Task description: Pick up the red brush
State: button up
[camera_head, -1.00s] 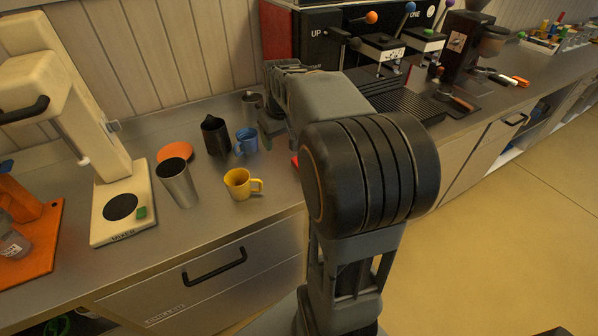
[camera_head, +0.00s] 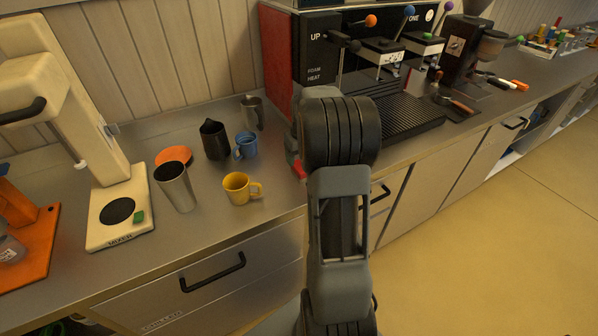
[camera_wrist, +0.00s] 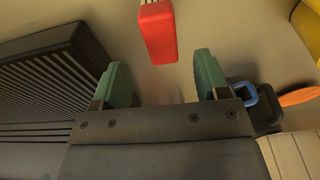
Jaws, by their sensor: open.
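The red brush (camera_wrist: 158,32) lies on the steel counter in the wrist view, with a red block-like handle and pale bristles at the top edge. A small red part of the brush (camera_head: 299,169) shows beside my arm in the head view; the rest is hidden behind the arm. My gripper (camera_wrist: 160,78) is open and empty in the wrist view, its two green fingers apart. The brush lies beyond the fingertips, roughly in line with the gap between them. In the head view my gripper is mostly hidden behind my arm.
A yellow mug (camera_head: 238,188), steel tumbler (camera_head: 176,188), blue mug (camera_head: 246,145), black pitcher (camera_head: 214,140), steel pitcher (camera_head: 252,112) and orange disc (camera_head: 173,156) stand left of my arm. The espresso machine's drip tray (camera_head: 405,117) is to the right.

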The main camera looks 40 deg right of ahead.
aim_at(299, 166)
jog(key=shift+w+f+p, duration=0.2)
jog(key=shift+f+p, duration=0.35)
jog(key=shift+f, duration=2.05)
jog(key=c, duration=1)
jog(key=shift+r, duration=0.1)
jog(key=shift+r, duration=0.5)
jog(key=s+d+r+b, duration=0.1)
jog(key=s+d+r, duration=0.2)
jog(key=r, duration=0.1)
jog(key=s+d+r+b, duration=0.1)
jog(key=s+d+r, duration=0.1)
jog(key=d+r, duration=0.2)
jog(key=s+d+r+b, duration=0.1)
jog(key=s+d+r, duration=0.2)
jog(key=d+r, duration=0.1)
jog(key=shift+s, duration=0.35)
